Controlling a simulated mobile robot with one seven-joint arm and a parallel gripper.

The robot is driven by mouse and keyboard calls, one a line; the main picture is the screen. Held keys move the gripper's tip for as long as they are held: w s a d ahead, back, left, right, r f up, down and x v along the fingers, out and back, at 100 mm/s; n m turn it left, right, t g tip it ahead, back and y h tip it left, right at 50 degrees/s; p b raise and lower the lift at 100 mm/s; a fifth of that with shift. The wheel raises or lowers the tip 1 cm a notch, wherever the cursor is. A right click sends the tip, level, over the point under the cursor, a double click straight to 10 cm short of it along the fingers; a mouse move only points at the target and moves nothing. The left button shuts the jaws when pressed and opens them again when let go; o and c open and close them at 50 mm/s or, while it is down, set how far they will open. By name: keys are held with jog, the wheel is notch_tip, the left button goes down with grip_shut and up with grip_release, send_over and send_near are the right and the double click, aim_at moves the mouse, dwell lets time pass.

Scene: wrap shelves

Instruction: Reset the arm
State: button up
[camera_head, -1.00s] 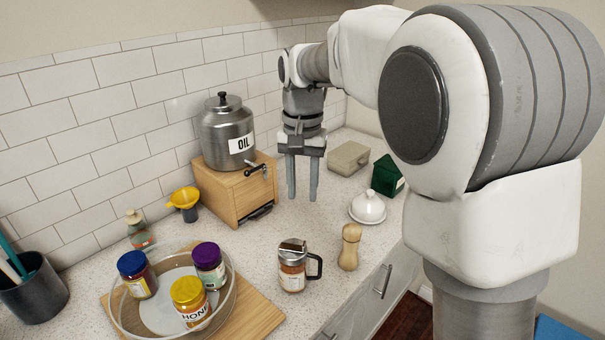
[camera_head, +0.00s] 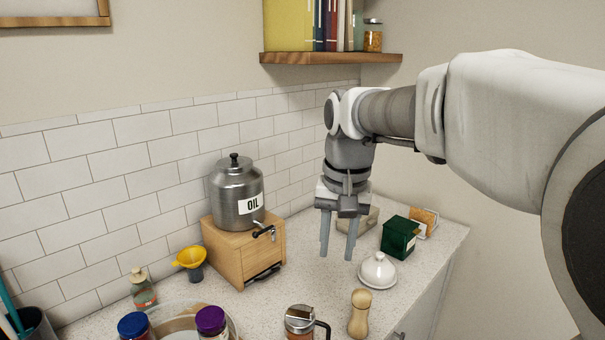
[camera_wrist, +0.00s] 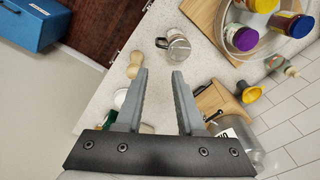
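My gripper (camera_head: 338,246) hangs from the bent arm above the counter, fingers pointing down. The two fingers stand apart with nothing between them. In the wrist view my gripper (camera_wrist: 160,78) also shows open and empty over the bare speckled counter. It is to the right of the steel oil dispenser (camera_head: 237,192) on its wooden stand (camera_head: 228,258). In the head view it stands in front of part of a beige box (camera_head: 368,219).
A green box (camera_head: 399,237), a white domed dish (camera_head: 377,271), a wooden shaker (camera_head: 360,314) and a glass shaker with a handle (camera_head: 300,322) stand nearby. A yellow funnel (camera_head: 188,258) is left of the stand. A wall shelf (camera_head: 330,58) is above. A blue box (camera_wrist: 38,22) is on the floor.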

jog(key=s+d+f+n+t, duration=0.1)
jog(key=s+d, duration=0.3)
jog(key=s, duration=0.5)
jog(key=s+d+f+n+t, duration=0.1)
jog(key=s+d+f+t, duration=0.1)
jog(key=s, duration=0.7)
jog(key=shift+d+f+t, duration=0.4)
jog(key=shift+d+t, duration=0.2)
jog(key=shift+d, duration=0.35)
jog(key=shift+a, duration=0.15)
